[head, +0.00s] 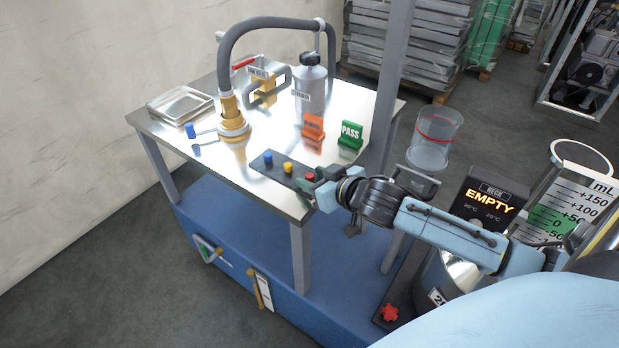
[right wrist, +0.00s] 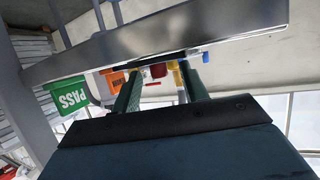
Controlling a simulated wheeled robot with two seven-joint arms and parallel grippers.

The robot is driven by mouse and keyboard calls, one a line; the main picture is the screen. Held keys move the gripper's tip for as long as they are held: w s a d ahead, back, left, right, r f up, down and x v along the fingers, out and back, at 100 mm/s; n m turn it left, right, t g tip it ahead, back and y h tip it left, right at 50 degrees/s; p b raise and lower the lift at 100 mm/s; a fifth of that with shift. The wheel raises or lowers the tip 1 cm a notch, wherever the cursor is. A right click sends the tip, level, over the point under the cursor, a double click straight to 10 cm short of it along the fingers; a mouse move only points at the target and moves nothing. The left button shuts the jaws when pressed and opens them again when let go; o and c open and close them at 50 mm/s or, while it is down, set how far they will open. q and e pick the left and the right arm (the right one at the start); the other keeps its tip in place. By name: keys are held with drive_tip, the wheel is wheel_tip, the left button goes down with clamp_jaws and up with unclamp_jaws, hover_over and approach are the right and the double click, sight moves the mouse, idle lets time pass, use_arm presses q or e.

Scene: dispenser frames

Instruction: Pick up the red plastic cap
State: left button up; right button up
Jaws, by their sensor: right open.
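The red plastic cap (head: 310,177) sits at the near right end of a dark strip (head: 268,161) at the metal table's edge, in a row with a yellow cap (head: 288,167) and a blue cap (head: 268,157). My right gripper (head: 306,184) is open with its fingers at the red cap, partly covering it. In the right wrist view, the red cap (right wrist: 158,71) shows between the two dark green fingers (right wrist: 158,80), near their tips. I cannot tell whether they touch it. My left gripper is not in view.
An orange stand (head: 313,127) and a green PASS sign (head: 350,135) stand behind the caps. A hose nozzle (head: 232,122) and a grey bottle (head: 311,80) stand farther back. A frame post (head: 391,75) rises at the table's right side. A clear cylinder (head: 433,140) is right of it.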

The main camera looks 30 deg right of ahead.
drive_tip(key=shift+c, duration=0.4)
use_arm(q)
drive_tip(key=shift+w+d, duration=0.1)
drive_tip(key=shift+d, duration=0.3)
use_arm(e)
clamp_jaws()
drive_tip(key=shift+r, duration=0.1)
